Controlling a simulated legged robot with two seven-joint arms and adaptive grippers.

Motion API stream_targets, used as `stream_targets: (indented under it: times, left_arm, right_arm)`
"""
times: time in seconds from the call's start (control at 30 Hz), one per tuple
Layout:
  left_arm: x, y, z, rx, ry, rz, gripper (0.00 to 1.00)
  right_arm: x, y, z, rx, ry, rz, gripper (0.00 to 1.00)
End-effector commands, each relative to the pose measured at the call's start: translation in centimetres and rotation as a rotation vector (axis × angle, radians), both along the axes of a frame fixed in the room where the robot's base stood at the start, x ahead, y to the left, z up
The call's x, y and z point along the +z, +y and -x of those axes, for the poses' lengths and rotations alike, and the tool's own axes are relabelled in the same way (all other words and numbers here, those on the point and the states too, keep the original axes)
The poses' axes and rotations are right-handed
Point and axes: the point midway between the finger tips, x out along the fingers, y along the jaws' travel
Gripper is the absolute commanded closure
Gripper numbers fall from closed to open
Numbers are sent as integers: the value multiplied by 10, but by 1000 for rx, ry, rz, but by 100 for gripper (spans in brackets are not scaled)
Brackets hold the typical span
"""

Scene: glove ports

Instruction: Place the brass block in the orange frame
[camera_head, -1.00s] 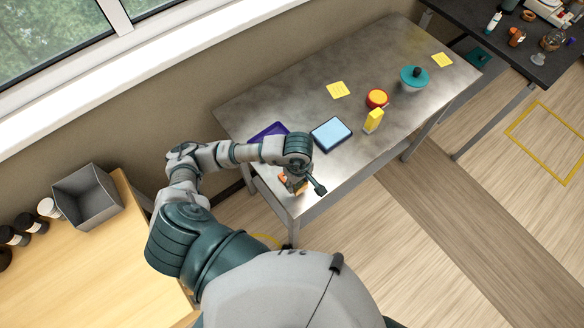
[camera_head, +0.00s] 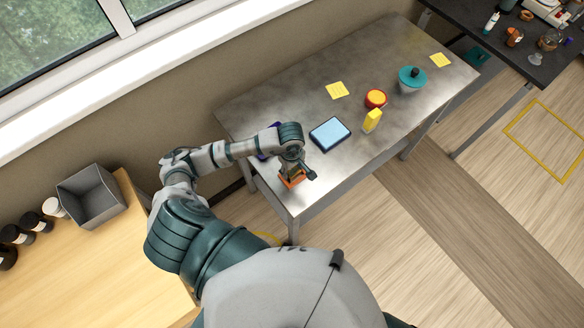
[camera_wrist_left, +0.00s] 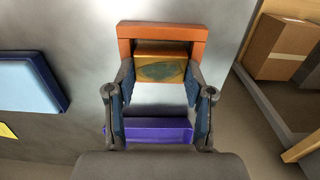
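The orange frame (camera_head: 291,182) sits on the near left part of the metal table, under my left gripper (camera_head: 296,172). In the left wrist view the frame's orange bar (camera_wrist_left: 162,33) shows behind the brass block (camera_wrist_left: 160,66) and past both its sides. The block lies between the fingertips of my left gripper (camera_wrist_left: 160,74), which appears shut on its two sides. The block hides the near part of the frame, so I cannot tell whether it is inside the frame or above it. My right gripper is in no view.
A purple tray (camera_wrist_left: 150,131) and a blue pad (camera_head: 330,134) lie near the gripper. A grey bin (camera_head: 92,197) stands at left.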

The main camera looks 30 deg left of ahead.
Motion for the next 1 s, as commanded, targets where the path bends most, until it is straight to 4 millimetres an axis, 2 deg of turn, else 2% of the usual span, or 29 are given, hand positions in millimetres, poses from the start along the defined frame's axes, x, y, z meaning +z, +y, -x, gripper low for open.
stream_targets:
  times: [0.03, 0.07, 0.1, 0.47, 0.57, 0.8, 1.0]
  left_arm:
    - [0, 0, 0, 0, 0, 0, 34]
    - [0, 0, 0, 0, 0, 0, 26]
    - [0, 0, 0, 0, 0, 0, 23]
    - [4, 0, -1, 0, -2, 0, 23]
    - [17, 0, -1, -2, -4, 0, 23]
    - [71, 1, -2, -1, -8, -1, 23]
    - [107, 1, -1, -1, -4, 1, 23]
  right_arm:
    - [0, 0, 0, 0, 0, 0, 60]
    - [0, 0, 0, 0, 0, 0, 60]
    - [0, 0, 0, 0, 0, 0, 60]
    - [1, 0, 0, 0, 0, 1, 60]
    - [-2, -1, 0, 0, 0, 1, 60]
    - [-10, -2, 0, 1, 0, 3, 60]
    - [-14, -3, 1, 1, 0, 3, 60]
